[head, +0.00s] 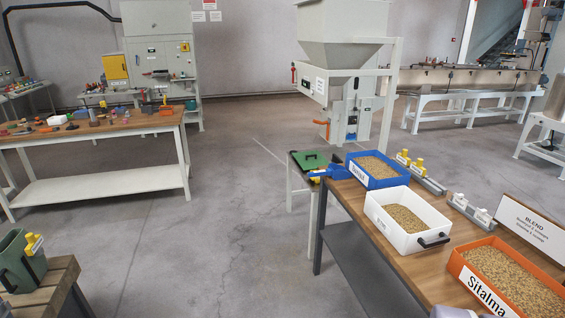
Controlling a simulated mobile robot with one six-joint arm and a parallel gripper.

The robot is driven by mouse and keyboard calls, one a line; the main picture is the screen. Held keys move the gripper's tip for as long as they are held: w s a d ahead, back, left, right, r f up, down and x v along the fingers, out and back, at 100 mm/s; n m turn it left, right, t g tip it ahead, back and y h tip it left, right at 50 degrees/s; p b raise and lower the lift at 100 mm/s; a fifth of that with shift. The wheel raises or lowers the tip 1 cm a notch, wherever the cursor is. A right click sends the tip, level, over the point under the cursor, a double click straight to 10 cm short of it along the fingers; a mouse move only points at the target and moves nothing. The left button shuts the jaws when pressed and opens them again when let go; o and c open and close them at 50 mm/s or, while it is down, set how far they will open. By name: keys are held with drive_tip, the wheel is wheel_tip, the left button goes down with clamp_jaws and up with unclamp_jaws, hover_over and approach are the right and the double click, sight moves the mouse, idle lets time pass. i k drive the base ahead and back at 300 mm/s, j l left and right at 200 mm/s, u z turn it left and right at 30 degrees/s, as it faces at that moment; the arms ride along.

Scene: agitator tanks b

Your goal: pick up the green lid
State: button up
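The green lid (311,160) is a flat green piece with a small dark handle on top. It lies on a small, narrow stand (291,186) beside the far left end of the wooden bench. A blue scoop-like object (330,171) sits close to it, at its front right, and I cannot tell whether they touch. My gripper is not in view.
The bench (375,247) holds blue (362,182), white (381,221) and orange (480,300) trays of grain. Another table (92,131) is behind left. The grey floor between is clear.

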sight(310, 160)
drive_tip(key=i+u, duration=0.15)
drive_tip(key=i, duration=2)
drive_tip(key=i+z, duration=0.1)
drive_tip(key=i, duration=0.4)
drive_tip(key=i+j+z, duration=0.1)
drive_tip(key=i, duration=0.4)
drive_tip(key=i+j+z, duration=0.1)
drive_tip(key=i, duration=0.45)
drive_tip(key=i+j, duration=0.1)
drive_tip(key=i, duration=0.4)
drive_tip(key=i+j+z, duration=0.15)
drive_tip(key=i, duration=0.35)
drive_tip(key=i+j+z, duration=0.1)
drive_tip(key=i, duration=0.4)
drive_tip(key=j, duration=0.1)
